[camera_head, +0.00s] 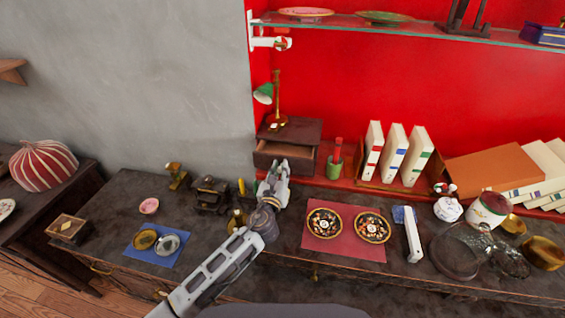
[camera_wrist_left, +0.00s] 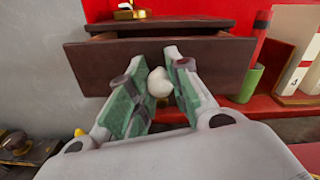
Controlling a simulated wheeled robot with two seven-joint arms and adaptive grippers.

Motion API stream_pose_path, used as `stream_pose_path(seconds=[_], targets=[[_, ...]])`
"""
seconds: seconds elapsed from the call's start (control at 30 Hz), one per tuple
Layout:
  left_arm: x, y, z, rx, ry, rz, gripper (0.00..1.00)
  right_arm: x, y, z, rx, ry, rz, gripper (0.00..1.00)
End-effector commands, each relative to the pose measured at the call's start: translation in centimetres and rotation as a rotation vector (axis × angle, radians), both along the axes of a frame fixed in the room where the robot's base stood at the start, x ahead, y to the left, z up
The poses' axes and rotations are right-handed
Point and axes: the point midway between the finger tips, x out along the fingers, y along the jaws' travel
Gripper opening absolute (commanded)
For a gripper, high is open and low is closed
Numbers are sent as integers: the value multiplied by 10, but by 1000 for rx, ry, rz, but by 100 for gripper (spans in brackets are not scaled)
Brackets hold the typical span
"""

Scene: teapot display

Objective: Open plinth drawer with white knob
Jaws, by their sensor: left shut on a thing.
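The plinth (camera_head: 305,130) is a small dark wooden box at the back of the table, against the red wall. Its drawer (camera_head: 270,155) stands partly out, with a dark gap above its front. In the left wrist view the drawer front (camera_wrist_left: 200,58) spans the upper middle. The white knob (camera_wrist_left: 159,83) sits between the fingers of my left gripper (camera_wrist_left: 157,92), which is shut on it. In the head view this gripper (camera_head: 277,168) is at the drawer front and hides the knob. My right gripper is not in view.
A brass lamp with a green shade (camera_head: 264,93) stands on the plinth. A green cup (camera_head: 335,167) is right of it, then several white books (camera_head: 395,155). A dark ornate box (camera_head: 210,194) and a brass pot (camera_head: 237,221) are left of my gripper.

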Motion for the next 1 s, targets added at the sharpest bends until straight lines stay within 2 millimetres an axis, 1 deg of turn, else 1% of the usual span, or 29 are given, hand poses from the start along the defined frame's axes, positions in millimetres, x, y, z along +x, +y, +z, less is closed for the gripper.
stream_pose_path(seconds=[0.03, 0.1, 0.23, 0.37, 0.6, 0.63, 0.8, 1.0], targets=[[-7, 2, -2, 2, 4, 0, 0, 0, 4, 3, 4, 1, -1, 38], [-14, 3, -1, 2, 4, 0, 0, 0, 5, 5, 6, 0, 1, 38], [-24, 5, -1, 1, 4, 1, 0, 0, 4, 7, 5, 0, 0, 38], [-28, 6, -1, -1, 3, 1, 0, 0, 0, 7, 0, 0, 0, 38], [-28, 6, -1, -1, 2, 0, 0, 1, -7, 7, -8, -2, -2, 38], [-28, 6, -1, -1, 2, 0, 21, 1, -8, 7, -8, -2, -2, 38], [-27, 6, 0, -1, 1, 1, 43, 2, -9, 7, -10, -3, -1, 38], [-27, 5, 0, -1, 1, 0, 44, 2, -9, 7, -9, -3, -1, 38]])
